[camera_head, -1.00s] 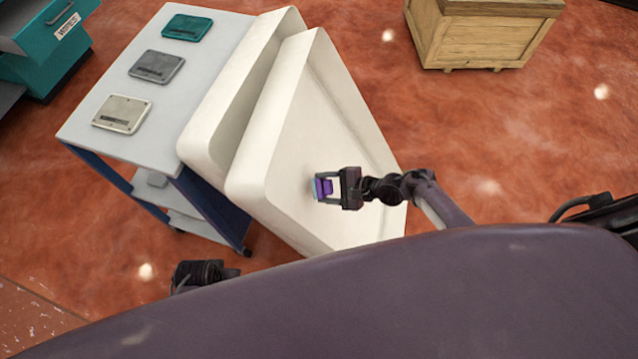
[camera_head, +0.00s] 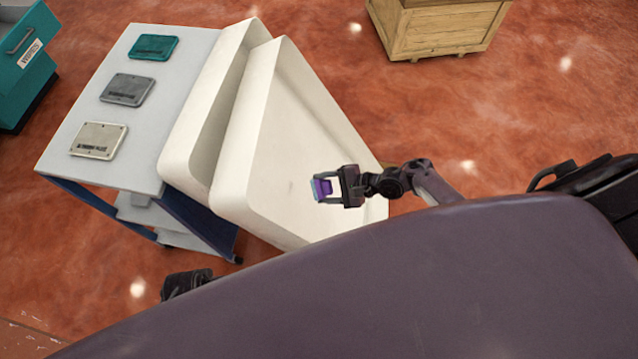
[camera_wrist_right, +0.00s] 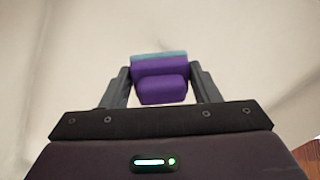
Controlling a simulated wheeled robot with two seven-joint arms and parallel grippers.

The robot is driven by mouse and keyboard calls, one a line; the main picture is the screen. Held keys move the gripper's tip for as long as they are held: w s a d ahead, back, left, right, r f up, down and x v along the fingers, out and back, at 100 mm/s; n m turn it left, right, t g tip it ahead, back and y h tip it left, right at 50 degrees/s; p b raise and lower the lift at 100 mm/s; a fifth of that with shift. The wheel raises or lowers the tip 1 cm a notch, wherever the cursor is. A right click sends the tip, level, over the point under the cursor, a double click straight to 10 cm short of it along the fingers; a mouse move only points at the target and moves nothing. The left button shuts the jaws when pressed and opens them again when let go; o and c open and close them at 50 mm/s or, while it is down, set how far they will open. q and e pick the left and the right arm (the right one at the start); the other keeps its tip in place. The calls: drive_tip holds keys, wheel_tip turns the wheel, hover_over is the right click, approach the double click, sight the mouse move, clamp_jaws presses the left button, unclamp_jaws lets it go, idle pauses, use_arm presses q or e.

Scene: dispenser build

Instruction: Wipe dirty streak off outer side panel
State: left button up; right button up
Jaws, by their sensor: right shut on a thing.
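My right gripper (camera_head: 335,187) is shut on a purple block with a teal face (camera_head: 321,188), which looks like a sponge. The block also shows between the fingers in the right wrist view (camera_wrist_right: 162,82), teal side away from me. It is in front of the inner-looking face of the nearer white panel (camera_head: 285,130); I cannot tell whether it touches. A faint grey mark (camera_head: 291,186) shows on this panel, left of the block. A faint dark streak (camera_wrist_right: 38,50) shows at left in the wrist view. A dark part of my left arm (camera_head: 186,283) shows at lower left; its jaws cannot be made out.
A second white panel (camera_head: 215,90) stands behind the first. Left of it is a grey-topped cart (camera_head: 75,115) with teal, grey and cream plates. A wooden crate (camera_head: 440,32) stands at top right, a teal cabinet (camera_head: 22,85) at top left. Red floor lies open on the right.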

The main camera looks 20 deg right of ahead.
drive_tip(key=shift+s+d+r, duration=0.15)
drive_tip(key=shift+d, duration=0.1)
idle(0.3)
drive_tip(key=b, duration=0.2)
approach(290, 196)
drive_tip(key=shift+x, duration=1.6)
drive_tip(key=shift+b+x, duration=0.55)
drive_tip(key=shift+x, duration=0.3)
drive_tip(key=shift+b+x, duration=0.5)
drive_tip(key=shift+x, duration=0.4)
